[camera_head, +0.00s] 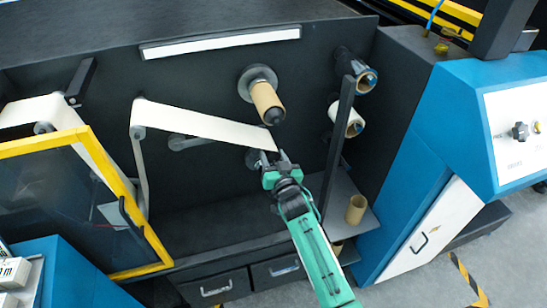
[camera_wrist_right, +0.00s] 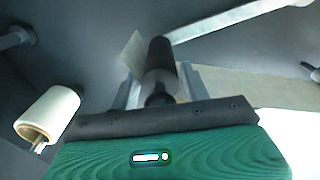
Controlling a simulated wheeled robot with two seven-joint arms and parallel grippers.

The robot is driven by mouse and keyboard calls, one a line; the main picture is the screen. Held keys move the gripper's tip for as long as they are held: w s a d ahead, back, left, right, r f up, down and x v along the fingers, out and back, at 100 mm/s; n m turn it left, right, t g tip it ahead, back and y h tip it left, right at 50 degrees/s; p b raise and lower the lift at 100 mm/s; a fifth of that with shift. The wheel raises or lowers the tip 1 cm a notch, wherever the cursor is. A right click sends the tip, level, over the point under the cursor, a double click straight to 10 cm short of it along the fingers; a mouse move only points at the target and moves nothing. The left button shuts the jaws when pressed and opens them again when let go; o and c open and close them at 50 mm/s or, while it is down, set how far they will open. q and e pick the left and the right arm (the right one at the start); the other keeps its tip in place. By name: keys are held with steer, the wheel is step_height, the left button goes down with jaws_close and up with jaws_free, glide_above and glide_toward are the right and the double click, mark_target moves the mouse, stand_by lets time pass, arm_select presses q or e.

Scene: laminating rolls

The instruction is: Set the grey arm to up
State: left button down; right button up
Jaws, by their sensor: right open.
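The grey arm (camera_head: 188,142) is mounted on the dark machine panel, partly behind the cream web. In the head view it runs right from its pivot, tilted slightly down. In the right wrist view a pale grey bar (camera_wrist_right: 235,20), which looks like this arm, leads to a dark roller (camera_wrist_right: 160,68). My right gripper (camera_head: 272,166) is at the right end of the web. In the right wrist view its open fingers (camera_wrist_right: 160,88) stand on both sides of the dark roller; contact cannot be told. My left gripper is not in view.
The cream web (camera_head: 205,124) passes just left of my right gripper. A brown core (camera_head: 266,100) on a spindle is above it. A dark post (camera_head: 338,140) and a white roll (camera_head: 349,121) stand to the right. A yellow-framed guard (camera_head: 40,146) is at left.

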jaws_close()
steer(key=r+n+p, duration=0.1)
steer(key=r+p, duration=0.1)
steer(key=r, duration=0.1)
steer(key=a+r+n+p, duration=0.1)
steer(key=r+p, duration=0.1)
steer(key=r, duration=0.1)
steer(key=r+n+p, duration=0.1)
steer(key=r+p, duration=0.1)
steer(key=r, duration=0.2)
steer(key=shift+s+a+n+p, duration=0.3)
steer(key=shift+a+n+p, duration=0.05)
steer(key=shift+n+p, duration=0.05)
steer(key=shift+a+r+n, duration=0.1)
steer(key=shift+r+n, duration=0.15)
steer(key=shift+n, duration=0.05)
jaws_free()
steer(key=shift+s, duration=0.1)
